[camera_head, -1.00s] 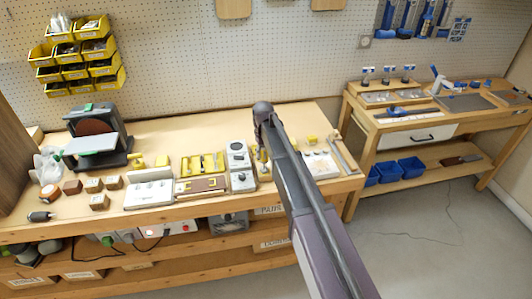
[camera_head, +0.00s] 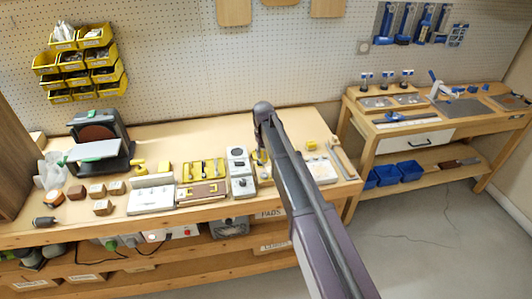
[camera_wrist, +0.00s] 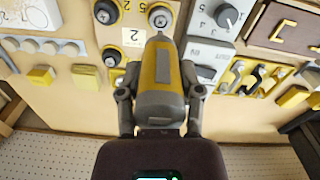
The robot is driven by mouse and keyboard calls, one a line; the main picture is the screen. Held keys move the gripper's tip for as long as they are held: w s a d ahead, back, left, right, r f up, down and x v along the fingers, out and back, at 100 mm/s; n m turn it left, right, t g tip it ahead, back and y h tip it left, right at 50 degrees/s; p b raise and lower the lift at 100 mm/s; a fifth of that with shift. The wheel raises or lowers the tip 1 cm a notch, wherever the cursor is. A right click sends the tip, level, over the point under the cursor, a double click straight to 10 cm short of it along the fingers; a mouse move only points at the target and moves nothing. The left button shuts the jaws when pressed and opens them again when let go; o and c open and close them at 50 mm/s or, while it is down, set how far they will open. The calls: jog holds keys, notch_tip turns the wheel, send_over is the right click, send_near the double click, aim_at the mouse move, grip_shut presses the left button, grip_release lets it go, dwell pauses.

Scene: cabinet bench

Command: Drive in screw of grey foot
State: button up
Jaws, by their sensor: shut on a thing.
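My gripper (camera_wrist: 160,110) is shut on a yellow and grey power screwdriver (camera_wrist: 162,72) in the wrist view. The screwdriver's narrow nose points toward the top of the picture, at a round grey foot (camera_wrist: 169,10) with a bright screw head (camera_wrist: 159,20) in its middle. The nose lies just below the screw in the picture; I cannot tell whether they touch. In the head view my gripper (camera_head: 262,153) is over the bench, and my arm hides the spot beneath.
A grey control box with a dial (camera_head: 239,165) stands close to the left of my gripper. A brown board (camera_head: 202,191) and a white block (camera_head: 150,200) lie further left. A sander (camera_head: 100,140) stands at the back left. The bench top (camera_head: 190,137) behind them is clear.

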jog(key=shift+r+p, duration=1.05)
jog(key=shift+r, duration=0.2)
